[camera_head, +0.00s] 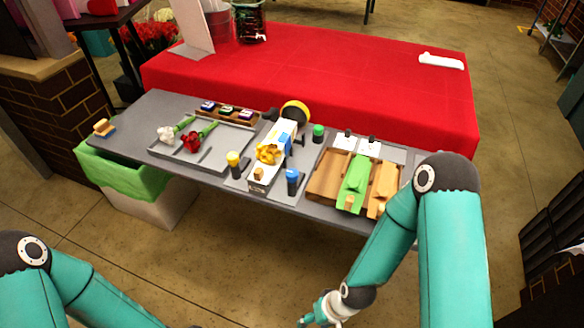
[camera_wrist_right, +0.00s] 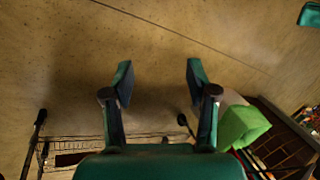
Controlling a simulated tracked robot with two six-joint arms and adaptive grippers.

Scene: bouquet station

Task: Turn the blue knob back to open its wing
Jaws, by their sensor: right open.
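The blue knob (camera_head: 292,181) stands upright at the front edge of the grey table (camera_head: 190,172), just right of a white fixture (camera_head: 283,135) with a yellow flower (camera_head: 268,153) on it. I cannot tell from here how its wing is set. A yellow knob (camera_head: 233,160) stands left of the fixture and a green knob (camera_head: 318,131) behind right. My right gripper (camera_wrist_right: 160,73) is open and empty over the floor. In the head view it is low in front of the table, partly cut off by the bottom edge. My left arm shows at bottom left; its gripper is out of frame.
Wooden blocks and a green piece (camera_head: 354,182) lie at the table's right. A tray (camera_head: 215,154) with a red and a white flower lies at left. A red-covered table (camera_head: 350,75) is behind. A bin with a green liner (camera_head: 120,172) stands below left.

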